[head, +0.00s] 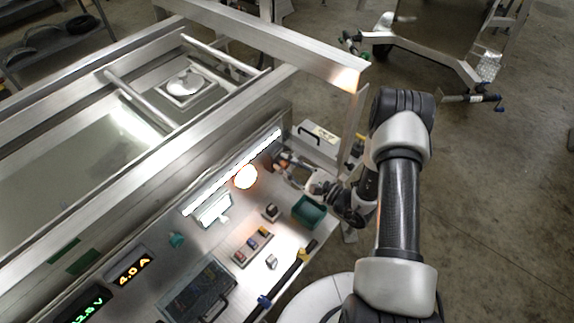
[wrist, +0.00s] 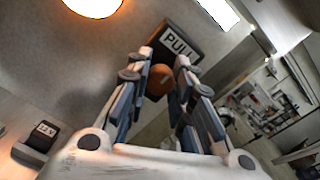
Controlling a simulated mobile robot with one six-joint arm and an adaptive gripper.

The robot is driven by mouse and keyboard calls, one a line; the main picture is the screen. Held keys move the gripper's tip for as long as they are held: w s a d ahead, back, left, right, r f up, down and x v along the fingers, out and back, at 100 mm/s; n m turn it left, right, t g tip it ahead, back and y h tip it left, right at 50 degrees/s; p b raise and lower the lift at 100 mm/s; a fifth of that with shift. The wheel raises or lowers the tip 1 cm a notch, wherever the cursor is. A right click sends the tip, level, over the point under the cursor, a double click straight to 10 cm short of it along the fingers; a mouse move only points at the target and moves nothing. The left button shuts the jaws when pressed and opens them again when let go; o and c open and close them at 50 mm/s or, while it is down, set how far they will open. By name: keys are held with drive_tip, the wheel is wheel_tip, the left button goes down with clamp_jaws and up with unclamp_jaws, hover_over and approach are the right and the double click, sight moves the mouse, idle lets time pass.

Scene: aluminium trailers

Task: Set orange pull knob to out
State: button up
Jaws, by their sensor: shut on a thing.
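The orange pull knob (wrist: 159,80) shows in the wrist view between the fingers of my gripper (wrist: 165,72). It is round and sits just below a dark plate marked PULL (wrist: 178,42). My gripper is shut on the knob, with one finger on each side. In the head view my gripper (head: 284,164) reaches to the panel at the right end of the lit strip. How far the knob stands out from the panel cannot be told.
A glowing round lamp (head: 245,176) is left of my gripper. A green bin (head: 309,211) and a small dark switch block (head: 270,211) stand on the bench below it. A metal box (head: 318,139) is to the right. An upright frame post (head: 354,125) stands close to my arm.

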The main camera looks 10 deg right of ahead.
sight(287, 166)
clamp_jaws()
drive_tip(key=v, duration=0.3)
drive_tip(key=shift+s, duration=0.2)
drive_tip(key=o, duration=0.9)
unclamp_jaws()
drive_tip(key=shift+d, duration=0.1)
